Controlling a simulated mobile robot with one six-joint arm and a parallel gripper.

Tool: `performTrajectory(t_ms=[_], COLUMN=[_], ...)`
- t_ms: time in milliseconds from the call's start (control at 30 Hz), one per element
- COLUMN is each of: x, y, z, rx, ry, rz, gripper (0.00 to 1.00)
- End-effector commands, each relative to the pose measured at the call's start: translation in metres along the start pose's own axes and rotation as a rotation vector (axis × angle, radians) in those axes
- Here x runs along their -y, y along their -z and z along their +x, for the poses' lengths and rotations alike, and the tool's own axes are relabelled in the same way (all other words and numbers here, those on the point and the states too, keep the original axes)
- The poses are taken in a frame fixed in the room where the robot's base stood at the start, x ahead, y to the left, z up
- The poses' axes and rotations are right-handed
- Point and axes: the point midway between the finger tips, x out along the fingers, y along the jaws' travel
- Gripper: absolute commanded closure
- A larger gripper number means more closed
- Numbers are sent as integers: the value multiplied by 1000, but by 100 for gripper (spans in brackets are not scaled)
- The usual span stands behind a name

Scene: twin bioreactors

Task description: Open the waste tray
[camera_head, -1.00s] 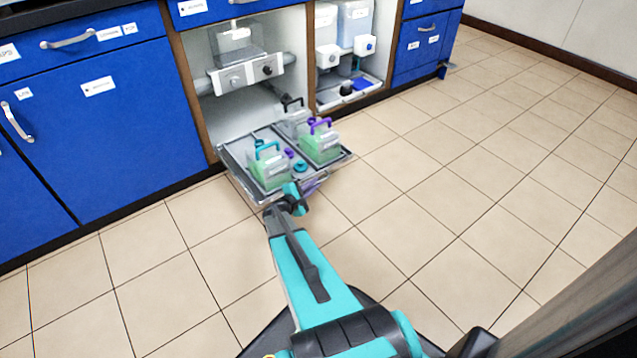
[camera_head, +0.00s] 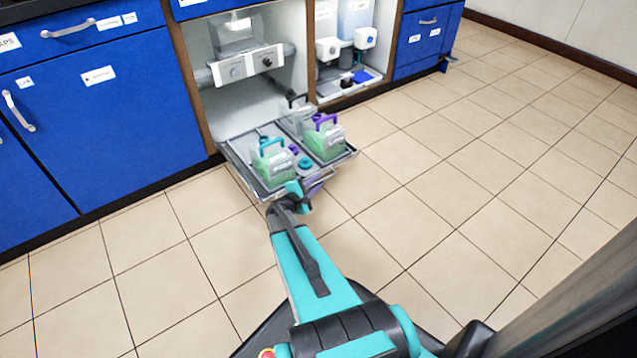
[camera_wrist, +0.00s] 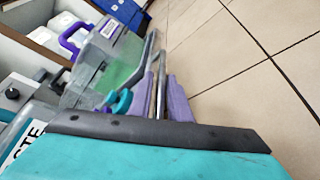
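The waste tray (camera_head: 243,174) is a flat grey tray, pulled well out of the open cabinet bay over the floor. It carries a green-filled container with a teal handle (camera_head: 272,165), one with a purple handle (camera_head: 325,142) and a clear one at the back (camera_head: 296,116). My gripper (camera_head: 307,190) is at the tray's front edge. The gripper looks shut on the tray's front bar.
Blue cabinets (camera_head: 110,110) stand to the left of the bay, and more blue drawers (camera_head: 425,42) to the right. A neighbouring open bay holds white-capped containers (camera_head: 345,48). The tiled floor (camera_head: 450,200) is clear to the right.

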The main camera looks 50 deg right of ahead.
Motion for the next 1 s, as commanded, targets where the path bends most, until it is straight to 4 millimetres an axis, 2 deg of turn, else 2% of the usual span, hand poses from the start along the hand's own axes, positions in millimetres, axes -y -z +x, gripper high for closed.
performTrajectory(t_ms=[233,367,567,1000], x=[0,0,-1,-2], y=[-3,-4,-5,-3], z=[0,-7,-31,-98], rx=[5,5,5,2], ry=[2,2,2,1], rz=[0,0,-1,-1], gripper=[83,83,83,83])
